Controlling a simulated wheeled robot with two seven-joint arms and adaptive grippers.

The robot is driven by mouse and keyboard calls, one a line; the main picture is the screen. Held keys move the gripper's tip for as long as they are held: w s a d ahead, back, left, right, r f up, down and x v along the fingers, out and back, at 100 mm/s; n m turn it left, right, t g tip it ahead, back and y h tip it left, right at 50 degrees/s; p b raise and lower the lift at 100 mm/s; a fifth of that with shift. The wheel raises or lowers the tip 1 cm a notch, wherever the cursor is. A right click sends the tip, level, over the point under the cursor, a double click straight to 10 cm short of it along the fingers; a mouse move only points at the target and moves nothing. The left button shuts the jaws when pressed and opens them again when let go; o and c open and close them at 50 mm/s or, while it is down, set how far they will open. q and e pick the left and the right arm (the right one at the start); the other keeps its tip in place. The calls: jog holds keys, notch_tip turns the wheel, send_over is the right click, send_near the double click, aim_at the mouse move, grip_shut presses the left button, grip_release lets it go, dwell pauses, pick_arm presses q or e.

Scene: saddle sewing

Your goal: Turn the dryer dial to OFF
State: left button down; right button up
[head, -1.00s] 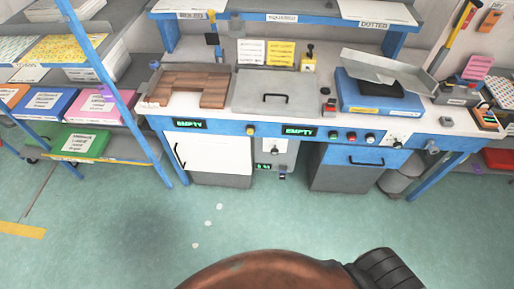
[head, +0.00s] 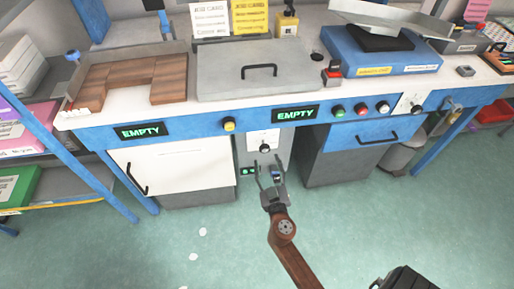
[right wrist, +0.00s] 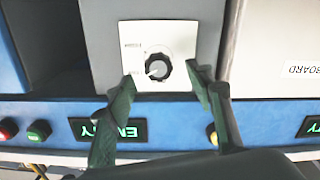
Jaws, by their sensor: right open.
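A black dial with a pale face (head: 264,148) sits on a white plate (head: 254,137) on the grey panel between the white cabinet door and the blue drawer. In the right wrist view, which is upside down, the dial (right wrist: 158,67) lies between and just beyond my fingertips. The small print on its plate is too blurred to read. My right gripper (head: 268,167) is open and empty, just in front of the dial, its fingers (right wrist: 162,82) spread to either side of it. I see no contact. My left gripper is not in view.
A yellow button (head: 229,125) and an EMPTY display (head: 296,114) are on the blue rail above. Another dial plate (head: 416,103) is farther right. The grey lid (head: 258,72) above is closed.

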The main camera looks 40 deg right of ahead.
aim_at(265, 150)
jog(key=shift+w+d+r, duration=0.45)
jog(key=shift+w+r, duration=0.05)
jog(key=shift+w, duration=0.15)
jog(key=x, duration=0.5)
jog(key=shift+f, duration=0.1)
jog(key=shift+w+d, duration=0.35)
jog(key=shift+w, duration=0.1)
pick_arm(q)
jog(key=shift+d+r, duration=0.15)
pick_arm(e)
jog(key=shift+c, duration=0.7)
